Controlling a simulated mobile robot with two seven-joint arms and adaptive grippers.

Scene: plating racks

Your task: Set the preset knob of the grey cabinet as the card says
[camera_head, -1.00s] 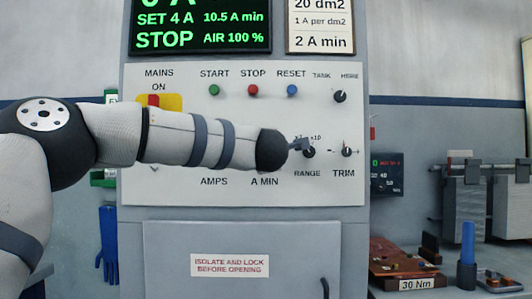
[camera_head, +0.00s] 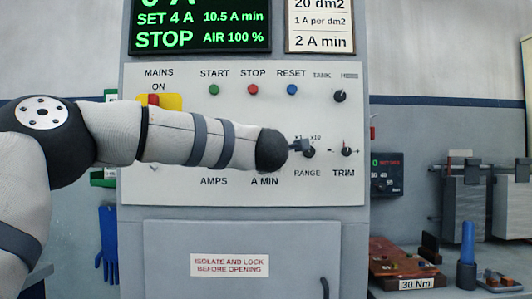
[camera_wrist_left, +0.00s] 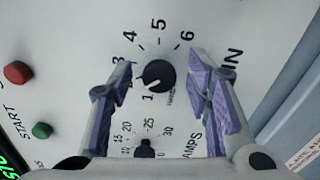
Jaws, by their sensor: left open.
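The grey cabinet (camera_head: 243,235) stands upright ahead, with a pale control panel. My left gripper (camera_wrist_left: 163,76) is open in the left wrist view, its purple-padded fingers on either side of a black knob (camera_wrist_left: 158,73). This knob has a scale with 1, 3, 4, 5 and 6 readable, and its white mark points toward the low end, near 1. I cannot tell whether the pads touch it. In the head view my arm hides this knob and most of the gripper. The card (camera_head: 320,22) reads "20 dm2", "1 A per dm2" and "2 A min".
The display (camera_head: 200,28) reads SET 4 A, 10.5 A min, STOP. The RANGE knob (camera_head: 309,151) and TRIM knob (camera_head: 347,151) are right of my arm. START, STOP and RESET buttons (camera_head: 253,90) sit above it.

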